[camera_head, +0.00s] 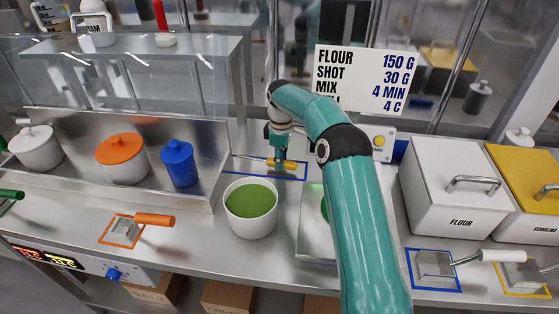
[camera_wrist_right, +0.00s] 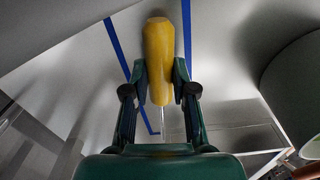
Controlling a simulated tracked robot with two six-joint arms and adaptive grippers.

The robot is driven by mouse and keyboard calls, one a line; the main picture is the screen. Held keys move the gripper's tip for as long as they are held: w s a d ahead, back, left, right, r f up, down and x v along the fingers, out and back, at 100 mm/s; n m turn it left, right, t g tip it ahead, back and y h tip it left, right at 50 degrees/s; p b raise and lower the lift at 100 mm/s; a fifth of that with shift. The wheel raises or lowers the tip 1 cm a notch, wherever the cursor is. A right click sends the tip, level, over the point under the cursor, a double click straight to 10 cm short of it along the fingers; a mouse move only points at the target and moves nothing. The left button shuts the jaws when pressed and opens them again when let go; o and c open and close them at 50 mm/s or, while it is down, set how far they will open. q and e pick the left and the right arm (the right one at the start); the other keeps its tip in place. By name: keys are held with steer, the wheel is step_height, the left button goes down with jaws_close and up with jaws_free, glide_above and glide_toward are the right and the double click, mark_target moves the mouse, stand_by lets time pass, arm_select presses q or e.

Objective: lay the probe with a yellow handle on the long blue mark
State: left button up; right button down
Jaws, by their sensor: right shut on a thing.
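The probe with a yellow handle (camera_head: 290,165) is at the back of the counter in the head view, its thin shaft pointing left. My right gripper (camera_head: 279,166) is shut on the handle from above. In the right wrist view the yellow handle (camera_wrist_right: 158,60) sits between the two fingers of my right gripper (camera_wrist_right: 160,85), with the thin metal shaft below it. The long blue mark (camera_head: 304,178) is a blue outline under the probe; its lines (camera_wrist_right: 118,50) run on both sides of the handle. Whether the probe touches the counter is hard to tell. My left gripper is out of view.
A white bowl of green filling (camera_head: 250,228) stands in front of the mark. A blue pot (camera_head: 178,164) and an orange-lidded pot (camera_head: 122,172) stand left. A flour bin (camera_head: 440,200) is at right. A scoop with an orange handle (camera_head: 153,219) lies at front left.

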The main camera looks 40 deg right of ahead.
steer(key=shift+c, duration=0.3)
jaws_free()
stand_by(0.4)
steer(key=shift+r, duration=0.1)
stand_by(0.5)
step_height(320, 180, up, 5)
steer(key=p, duration=0.5)
steer(key=shift+r, duration=0.15)
steer(key=shift+r+p, duration=1.1)
steer(key=shift+r, duration=0.2)
steer(key=shift+w, duration=0.1)
